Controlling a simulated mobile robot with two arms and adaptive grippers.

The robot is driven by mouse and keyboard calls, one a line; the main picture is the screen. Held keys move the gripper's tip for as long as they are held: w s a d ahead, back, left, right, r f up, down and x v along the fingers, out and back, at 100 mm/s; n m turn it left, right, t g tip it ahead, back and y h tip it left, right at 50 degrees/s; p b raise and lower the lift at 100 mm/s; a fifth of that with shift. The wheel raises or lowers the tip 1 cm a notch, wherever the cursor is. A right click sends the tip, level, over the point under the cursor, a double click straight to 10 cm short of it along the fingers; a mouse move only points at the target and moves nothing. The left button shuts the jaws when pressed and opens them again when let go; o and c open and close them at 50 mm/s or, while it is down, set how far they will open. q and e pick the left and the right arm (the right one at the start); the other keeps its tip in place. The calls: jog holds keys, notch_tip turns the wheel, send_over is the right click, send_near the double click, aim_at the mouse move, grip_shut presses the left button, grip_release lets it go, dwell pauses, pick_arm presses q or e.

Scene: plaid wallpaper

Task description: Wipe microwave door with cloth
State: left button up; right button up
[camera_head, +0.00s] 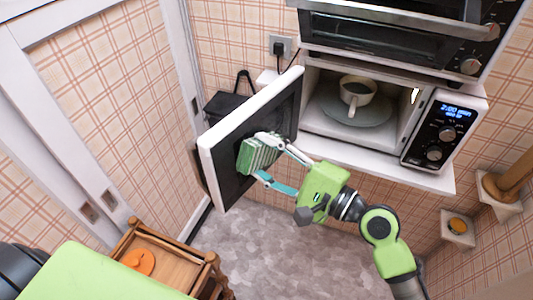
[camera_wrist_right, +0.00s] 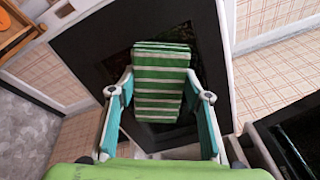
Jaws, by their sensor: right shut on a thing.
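The microwave (camera_head: 447,130) stands on a white shelf with its door (camera_head: 222,150) swung open toward the left. The door has a white frame and a dark inner face. A green and white striped folded cloth (camera_head: 258,155) is at the door's inner face; it also shows in the right wrist view (camera_wrist_right: 160,85). My right gripper (camera_head: 262,158) is shut on the cloth, with a finger on each side of it. Whether the cloth presses on the door is hard to tell. My left gripper is not in view; a green part of mine shows at the lower left.
Inside the microwave a white cup (camera_head: 357,92) stands on the round plate (camera_head: 330,110). An oven (camera_head: 400,40) is above. A black bag (camera_head: 232,107) hangs behind the door. A wooden cart (camera_head: 165,250) with an orange thing stands at the lower left. The grey floor (camera_head: 290,255) is clear.

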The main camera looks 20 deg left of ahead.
jog(key=shift+s+d+f, duration=0.2)
jog(key=shift+s+d, duration=0.05)
jog(key=shift+s, duration=0.35)
jog(key=v, duration=0.3)
jog(key=shift+s+d+r, duration=0.1)
jog(key=shift+s+d, duration=0.15)
jog(key=shift+d, duration=0.05)
jog(key=shift+c, duration=0.8)
jog(key=shift+s+d+r, duration=0.15)
jog(key=shift+s+d, duration=0.25)
jog(key=shift+w+d, duration=0.2)
jog(key=shift+w, duration=0.2)
jog(key=b+v, duration=0.1)
jog(key=v, duration=0.2)
jog(key=shift+d, duration=0.1)
jog(key=shift+w+a+n+g+y+b, duration=0.1)
jog(key=shift+w+a+n+g+b, duration=0.25)
jog(key=shift+a+g+b, duration=0.25)
jog(key=shift+w+a+n+g+y+b, duration=0.1)
jog(key=shift+w+a+n+g+b, duration=0.25)
jog(key=shift+a, duration=0.45)
jog(key=shift+w+a+n+g+y+b, duration=0.1)
jog(key=shift+w+a+n+g+b, duration=0.2)
jog(key=shift+a+g+b, duration=0.3)
jog(key=shift+a, duration=0.1)
